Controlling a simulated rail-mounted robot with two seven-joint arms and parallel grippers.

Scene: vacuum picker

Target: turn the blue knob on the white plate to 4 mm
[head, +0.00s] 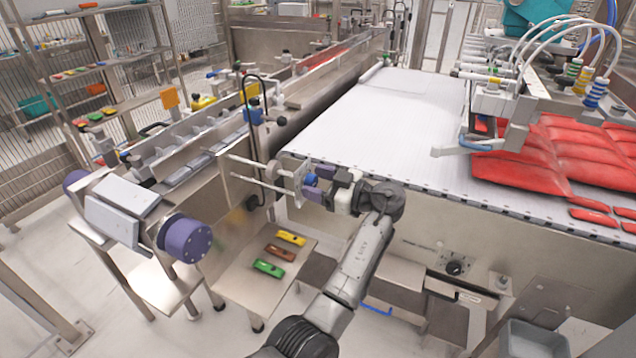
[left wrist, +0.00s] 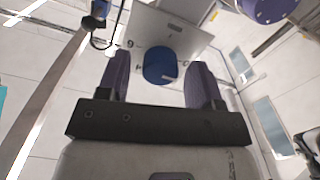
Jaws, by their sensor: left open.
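The blue knob (head: 310,179) sits on the white plate (head: 291,181) at the near left corner of the conveyor. In the left wrist view the blue knob (left wrist: 160,67) stands on the pale plate (left wrist: 150,32), which carries small dark marks that I cannot read in full. My left gripper (head: 317,182) is open in front of the knob. In the left wrist view its two purple fingers (left wrist: 159,68) stand apart, one on each side of the knob, with gaps visible. I cannot tell how deep the knob lies between them. My right gripper is in neither view.
The white conveyor (head: 370,115) lies behind, with red bags (head: 560,160) under a vacuum picker (head: 510,100) at right. A low metal shelf (head: 240,285) holds a yellow, a brown and a green item. A purple-ended roller unit (head: 185,238) stands left. Open floor lies at lower left.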

